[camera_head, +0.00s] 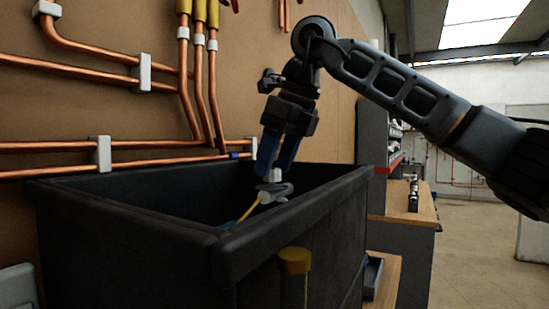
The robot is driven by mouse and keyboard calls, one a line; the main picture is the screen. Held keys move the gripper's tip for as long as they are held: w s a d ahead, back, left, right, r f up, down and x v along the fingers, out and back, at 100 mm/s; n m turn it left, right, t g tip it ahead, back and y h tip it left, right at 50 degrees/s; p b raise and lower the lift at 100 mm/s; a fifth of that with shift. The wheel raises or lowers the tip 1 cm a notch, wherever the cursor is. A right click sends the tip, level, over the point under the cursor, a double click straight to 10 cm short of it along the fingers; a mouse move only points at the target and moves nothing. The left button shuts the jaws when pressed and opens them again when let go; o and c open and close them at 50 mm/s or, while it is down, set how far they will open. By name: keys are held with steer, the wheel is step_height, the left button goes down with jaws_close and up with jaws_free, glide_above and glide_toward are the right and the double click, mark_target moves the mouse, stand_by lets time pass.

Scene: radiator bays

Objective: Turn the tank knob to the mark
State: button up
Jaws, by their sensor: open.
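A large black open-topped tank (130,245) stands against the board wall. A grey knob-like fitting (275,190) shows inside it near the right end, with a thin yellow rod (250,210) slanting down to the left from it. I cannot make out a mark on it. My gripper (274,172) points down over the tank with its blue fingers open, the tips just above the grey fitting. Whether the tips touch it or straddle it is not clear. The tank's floor is hidden by its front wall.
Copper pipes (75,147) in white clips run along the wall behind the tank. A brass-coloured cap (294,262) on a post stands at the tank's front. A wooden-topped bench (420,210) is at right, with open floor (480,245) beyond.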

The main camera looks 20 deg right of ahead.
steer(key=shift+a+f, duration=0.1)
steer(key=shift+f, duration=0.2)
steer(key=c, duration=1)
